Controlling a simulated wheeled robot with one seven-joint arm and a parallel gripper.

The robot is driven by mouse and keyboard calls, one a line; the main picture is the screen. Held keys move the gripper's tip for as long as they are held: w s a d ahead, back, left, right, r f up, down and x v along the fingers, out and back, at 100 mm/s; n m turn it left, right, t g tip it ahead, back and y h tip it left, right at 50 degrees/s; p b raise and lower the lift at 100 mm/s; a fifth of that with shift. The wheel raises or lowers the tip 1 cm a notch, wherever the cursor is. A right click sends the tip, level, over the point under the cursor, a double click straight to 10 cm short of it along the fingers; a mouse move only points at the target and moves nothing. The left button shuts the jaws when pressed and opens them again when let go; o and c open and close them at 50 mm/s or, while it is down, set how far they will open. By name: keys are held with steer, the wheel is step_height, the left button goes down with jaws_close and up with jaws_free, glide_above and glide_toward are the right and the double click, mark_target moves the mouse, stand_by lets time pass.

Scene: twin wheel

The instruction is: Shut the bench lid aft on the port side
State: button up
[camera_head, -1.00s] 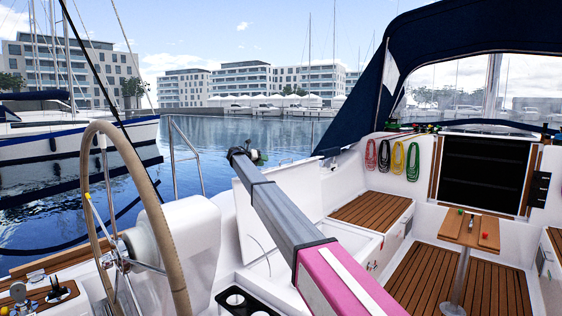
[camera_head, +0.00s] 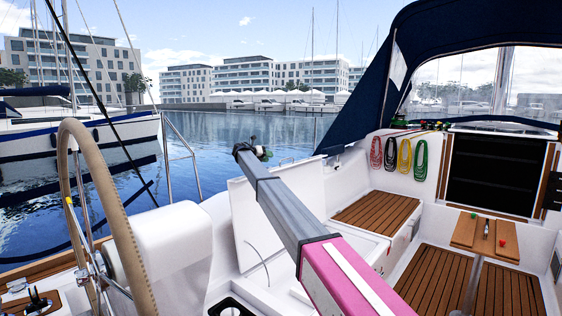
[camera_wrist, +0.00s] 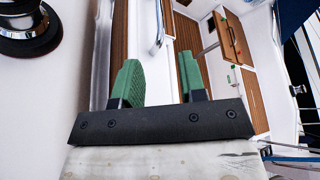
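The aft port bench lid (camera_head: 240,215) is a white panel standing raised and leaning back against the port coaming. The open locker beneath it is partly hidden by my arm. My gripper (camera_head: 254,152) is at the far end of my outstretched arm, above the lid's upper edge in the head view; whether it touches the lid cannot be told. In the wrist view its two green fingers (camera_wrist: 160,78) stand apart with nothing between them. I cannot make out the lid for certain in the wrist view.
The steering wheel (camera_head: 110,210) stands close on the left. A teak-topped bench (camera_head: 376,213) lies forward of the locker. A cockpit table (camera_head: 468,234) stands right on the teak floor. Coiled ropes (camera_head: 404,156) hang on the forward bulkhead. A winch (camera_wrist: 30,30) shows in the wrist view.

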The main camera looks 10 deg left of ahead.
steer(key=x, duration=0.9)
steer(key=shift+w+d, duration=0.1)
steer(key=shift+c, duration=0.3)
